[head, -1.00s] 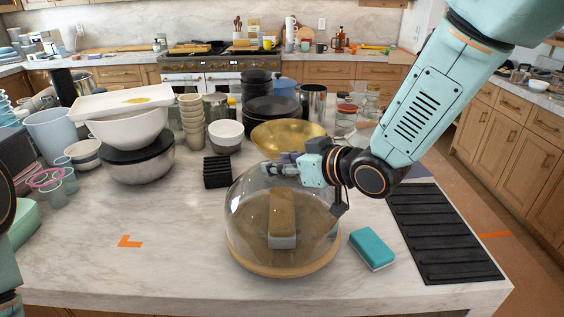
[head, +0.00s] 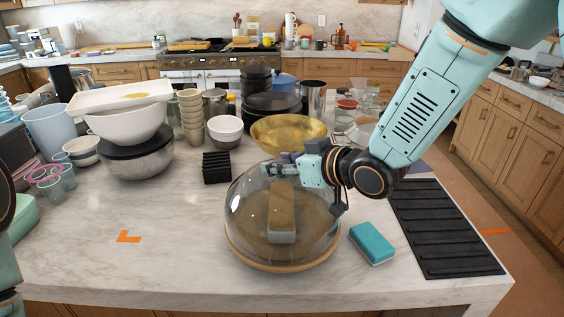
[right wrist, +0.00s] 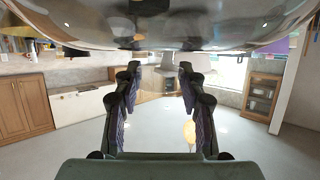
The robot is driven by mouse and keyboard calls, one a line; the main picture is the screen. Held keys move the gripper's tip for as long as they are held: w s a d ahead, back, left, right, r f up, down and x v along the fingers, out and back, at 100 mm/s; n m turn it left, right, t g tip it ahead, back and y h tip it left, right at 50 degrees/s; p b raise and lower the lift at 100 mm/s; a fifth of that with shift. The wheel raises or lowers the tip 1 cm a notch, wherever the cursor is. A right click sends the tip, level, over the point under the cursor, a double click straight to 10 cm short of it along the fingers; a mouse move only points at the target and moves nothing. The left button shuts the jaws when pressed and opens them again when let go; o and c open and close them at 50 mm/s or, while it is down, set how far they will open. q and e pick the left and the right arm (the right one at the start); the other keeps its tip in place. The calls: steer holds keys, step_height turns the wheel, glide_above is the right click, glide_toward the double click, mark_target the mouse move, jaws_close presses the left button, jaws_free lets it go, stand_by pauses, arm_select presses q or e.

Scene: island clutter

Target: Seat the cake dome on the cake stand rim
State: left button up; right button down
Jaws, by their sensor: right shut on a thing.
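The clear cake dome (head: 248,210) is upright over the round wooden cake stand (head: 283,268), whose rim shows below the dome's lower edge. I cannot tell whether the edge touches the rim all round. A brown-topped block with a pale base (head: 282,222) shows through the dome. My right gripper (head: 281,168) is at the dome's top and shut on it; its fingers hide the grip point. In the right wrist view, the fingers (right wrist: 158,88) stand apart with something pale between them, and a glassy curved surface (right wrist: 160,22) fills the top. My left gripper is out of view.
A teal sponge (head: 371,243) lies right of the stand, beside a black ridged mat (head: 440,230). A gold bowl (head: 285,134) and a black ridged block (head: 216,167) stand behind. The counter left of the stand is clear around an orange corner mark (head: 127,237).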

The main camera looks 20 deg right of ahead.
mark_target(308, 193)
steer(key=c, duration=1)
jaws_free()
steer(key=o, duration=0.3)
steer(key=shift+f, duration=0.1)
steer(key=shift+s+d+r, duration=0.2)
steer(key=shift+s, duration=0.05)
steer(key=v, duration=0.6)
steer(key=shift+s+d+r, duration=0.15)
steer(key=shift+s+r, duration=0.05)
steer(key=shift+s, duration=0.15)
steer(key=shift+s, duration=0.1)
